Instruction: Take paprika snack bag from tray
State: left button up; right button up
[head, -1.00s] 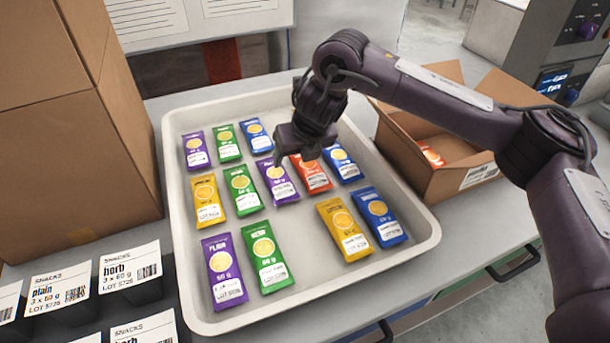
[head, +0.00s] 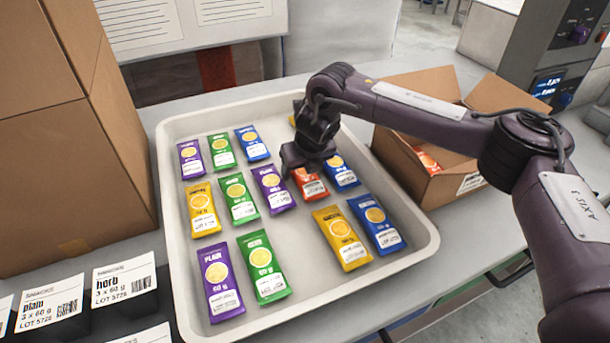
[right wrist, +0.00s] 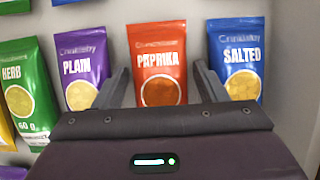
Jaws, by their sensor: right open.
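The red paprika bag (head: 311,186) lies on the light tray (head: 187,317), partly hidden by my right gripper (head: 296,170) in the head view. In the right wrist view the paprika bag (right wrist: 157,62) lies between the two fingers of my open right gripper (right wrist: 162,85), which is empty. A purple plain bag (head: 272,190) lies to its left and a blue salted bag (head: 342,176) to its right. These neighbours also show in the right wrist view, as the plain bag (right wrist: 80,65) and the salted bag (right wrist: 236,58). My left gripper is out of view.
Several other purple, green, yellow and blue bags lie in the tray. An open cardboard box (head: 455,185) with a red bag (head: 428,162) inside stands at the right. Stacked cartons (head: 70,150) stand at the left, with label stands (head: 122,282) in front.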

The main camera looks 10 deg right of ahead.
jog(key=shift+c, duration=0.4)
jog(key=c, duration=0.7)
jog(key=shift+r, duration=0.1)
